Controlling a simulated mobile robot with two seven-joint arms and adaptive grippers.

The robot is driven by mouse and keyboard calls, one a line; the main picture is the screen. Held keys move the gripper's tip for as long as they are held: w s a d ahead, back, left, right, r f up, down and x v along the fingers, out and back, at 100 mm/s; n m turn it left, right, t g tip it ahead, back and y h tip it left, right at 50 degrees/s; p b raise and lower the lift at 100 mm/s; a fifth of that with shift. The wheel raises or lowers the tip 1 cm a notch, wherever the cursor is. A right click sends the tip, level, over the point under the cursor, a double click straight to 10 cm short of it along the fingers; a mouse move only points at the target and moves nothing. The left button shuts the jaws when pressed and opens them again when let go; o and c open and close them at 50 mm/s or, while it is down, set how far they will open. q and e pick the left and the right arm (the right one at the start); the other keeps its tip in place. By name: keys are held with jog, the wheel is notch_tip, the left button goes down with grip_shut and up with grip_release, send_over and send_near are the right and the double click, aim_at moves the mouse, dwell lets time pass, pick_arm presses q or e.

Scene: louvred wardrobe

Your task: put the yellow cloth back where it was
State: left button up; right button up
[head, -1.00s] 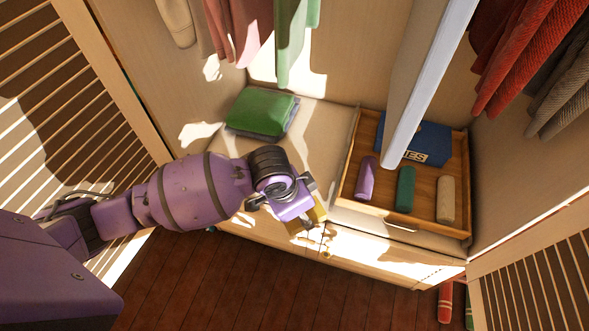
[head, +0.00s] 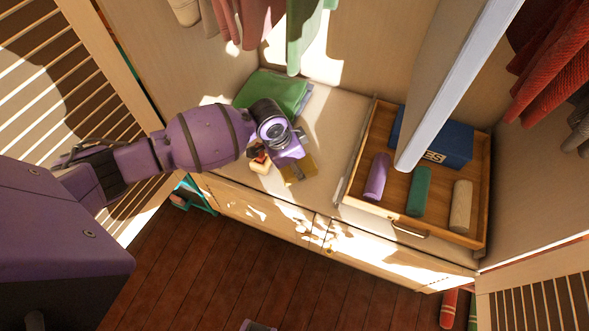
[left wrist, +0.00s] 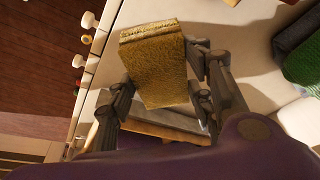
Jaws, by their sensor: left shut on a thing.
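My left gripper (head: 292,166) is shut on the yellow cloth (head: 301,169), over the front part of the wardrobe's pale shelf (head: 325,140), left of the open drawer. In the left wrist view the yellow cloth (left wrist: 155,65) is a thick folded mustard block, held tilted between the fingers (left wrist: 160,95). I cannot tell whether it touches the shelf. A folded green cloth (head: 270,90) lies on the shelf behind the gripper, partly hidden by my arm; it also shows in the left wrist view (left wrist: 303,62).
The open drawer (head: 345,188) holds purple (head: 376,177), green (head: 420,190) and beige (head: 461,205) rolls and a blue box (head: 435,138). Clothes hang above. A pale upright panel (head: 455,90) stands over the drawer. A small pale-and-red item (head: 259,163) is beside the gripper.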

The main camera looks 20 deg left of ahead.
pick_arm(q)
jog(key=shift+w+a+f, duration=0.3)
jog(key=shift+w+f, duration=0.15)
jog(key=shift+f, duration=0.15)
jog(key=shift+w+a+f, duration=0.1)
jog(key=shift+w+f, duration=0.05)
jog(key=shift+f, duration=0.1)
jog(key=shift+f+b, duration=0.45)
jog(key=shift+f, duration=1.15)
pick_arm(e)
jog(key=shift+w+a+f, duration=0.1)
jog(key=shift+a+f, duration=0.05)
jog(key=shift+f, duration=0.3)
pick_arm(q)
jog(key=shift+f, duration=0.1)
jog(key=o, duration=1.1)
jog(key=shift+o, duration=0.2)
